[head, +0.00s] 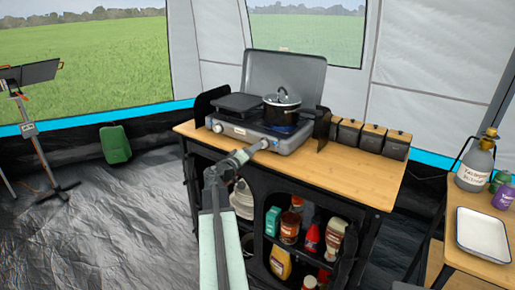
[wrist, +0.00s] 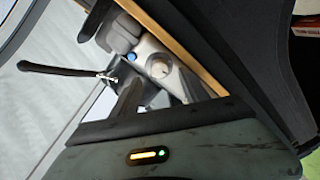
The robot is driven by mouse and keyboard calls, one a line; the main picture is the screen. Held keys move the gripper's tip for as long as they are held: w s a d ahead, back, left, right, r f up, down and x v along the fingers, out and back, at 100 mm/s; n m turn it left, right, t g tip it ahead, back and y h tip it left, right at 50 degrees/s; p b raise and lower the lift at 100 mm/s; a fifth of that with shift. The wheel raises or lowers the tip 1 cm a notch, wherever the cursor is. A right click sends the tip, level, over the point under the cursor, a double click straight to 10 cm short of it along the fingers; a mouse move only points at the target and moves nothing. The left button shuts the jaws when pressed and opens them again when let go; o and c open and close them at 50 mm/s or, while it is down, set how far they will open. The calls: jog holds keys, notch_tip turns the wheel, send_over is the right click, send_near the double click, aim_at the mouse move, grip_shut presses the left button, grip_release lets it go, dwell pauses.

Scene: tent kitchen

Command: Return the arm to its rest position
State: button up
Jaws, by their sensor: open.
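My arm reaches up from the bottom of the head view. My gripper (head: 247,152) is at the front of the camping stove (head: 237,131), close to its right-hand front knob (head: 265,143). It is open, with nothing seen held in it. I cannot tell whether it touches the knob. The wrist view is tilted and shows a pale round knob (wrist: 160,68) on a grey surface, with dark parts in front that hide some of it. A lidded pot (head: 282,110) stands on the right burner, with blue under it.
The stove is on a wooden-topped cabinet (head: 345,172) with open shelves of bottles and jars below. Dark canisters (head: 372,138) stand right of the stove. A side table at right holds a white tray (head: 484,234) and bottles.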

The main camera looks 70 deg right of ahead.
jog(key=v, duration=0.3)
jog(key=shift+a, duration=0.15)
